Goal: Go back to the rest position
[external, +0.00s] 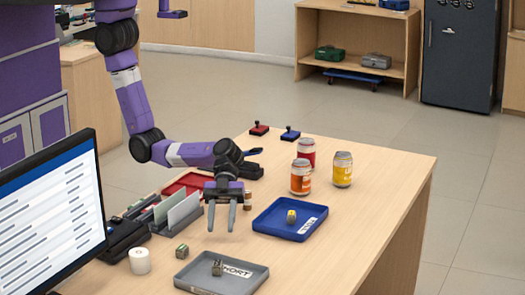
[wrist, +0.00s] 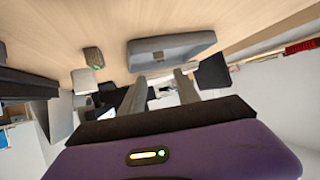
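My purple arm (external: 132,98) reaches over the wooden counter (external: 330,235) from the back left. My gripper (external: 222,222) points down above the counter, between the card holder and the blue tray. Its two grey fingers are apart with nothing between them. In the wrist view the fingers of my gripper (wrist: 160,88) also stand apart and empty. It touches no object that I can see.
A grey tray (external: 255,283) with a small item stands in front, a blue tray (external: 305,232) with a yellow item to the right. Several cans (external: 343,170) stand behind it. A monitor (external: 50,215), white roll (external: 139,261) and card holder (external: 177,222) are left. The right counter strip is clear.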

